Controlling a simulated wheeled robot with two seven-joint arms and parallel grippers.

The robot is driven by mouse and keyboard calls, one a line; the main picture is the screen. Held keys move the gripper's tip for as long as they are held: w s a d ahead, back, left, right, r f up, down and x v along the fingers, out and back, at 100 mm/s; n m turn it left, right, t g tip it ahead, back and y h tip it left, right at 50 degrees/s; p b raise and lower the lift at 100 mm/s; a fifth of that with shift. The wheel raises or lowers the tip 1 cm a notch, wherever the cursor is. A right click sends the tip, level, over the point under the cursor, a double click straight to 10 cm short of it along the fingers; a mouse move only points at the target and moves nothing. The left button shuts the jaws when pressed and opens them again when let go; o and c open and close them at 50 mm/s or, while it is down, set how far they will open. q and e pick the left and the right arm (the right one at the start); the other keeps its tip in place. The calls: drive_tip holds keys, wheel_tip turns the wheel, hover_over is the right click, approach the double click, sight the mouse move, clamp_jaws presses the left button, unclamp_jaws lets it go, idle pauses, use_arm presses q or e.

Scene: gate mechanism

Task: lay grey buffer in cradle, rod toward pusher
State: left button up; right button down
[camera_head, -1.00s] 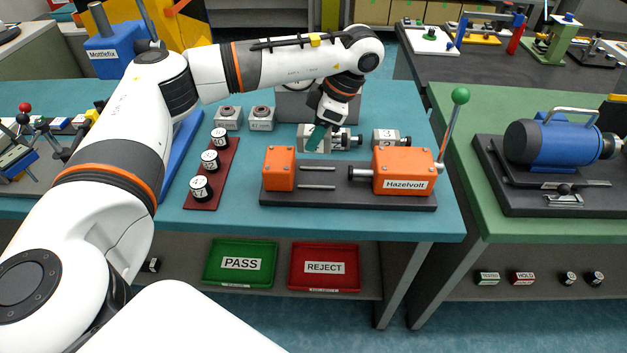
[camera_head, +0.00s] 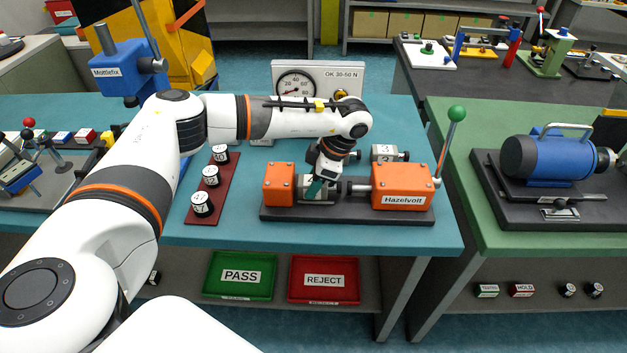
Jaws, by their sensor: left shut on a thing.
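The orange Hazelvolt fixture (camera_head: 402,187) stands on a dark base on the teal bench. Its pusher points left, toward the plain orange end block (camera_head: 278,184). My left gripper (camera_head: 316,187) is shut on a grey buffer (camera_head: 308,197) at the cradle between end block and pusher. The buffer looks level, with its rod pointing right toward the pusher. The gripper partly hides the buffer, and the cradle rails are covered. I cannot tell whether the buffer rests on the rails. My right gripper is out of view.
Another grey buffer (camera_head: 384,153) lies behind the fixture. A dial gauge (camera_head: 297,84) marked OK 30-50 N stands at the back. A green-knobbed lever (camera_head: 456,114) rises at the fixture's right. A red strip (camera_head: 212,190) with black-and-white cylinders lies left.

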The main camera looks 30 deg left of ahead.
use_arm(q)
drive_tip(key=o, duration=1.3)
drive_tip(key=shift+r, duration=0.1)
drive_tip(key=shift+d+r, duration=0.15)
drive_tip(key=shift+r, duration=0.05)
drive_tip(key=b+v, duration=0.2)
drive_tip(key=v, duration=0.9)
drive_tip(key=shift+r, duration=0.25)
drive_tip(key=shift+f, duration=0.1)
